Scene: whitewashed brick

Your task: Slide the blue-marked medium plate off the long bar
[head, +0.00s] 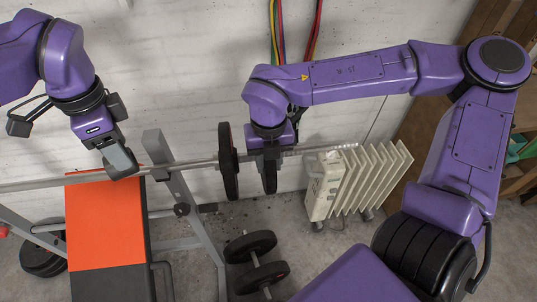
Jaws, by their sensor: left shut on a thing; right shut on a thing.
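The long bar (60,180) runs across the head view, resting on the upright of a bench rack. A large black plate with red marks (228,160) is on the bar, right of the rack. A smaller black plate (270,180) hangs to its right, apart from it, around or in line with the bar's sleeve; I cannot see a blue mark on it. My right gripper (267,160) is shut on this smaller plate from above and hides its upper part. My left gripper (121,163) is shut on the bar left of the rack upright.
A white oil radiator (325,185) stands close to the bar's right end. A dumbbell (255,260) with black ends lies on the floor below the plates. The bench has an orange pad (105,225). A white brick wall is behind, with coloured bands (275,30) hanging.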

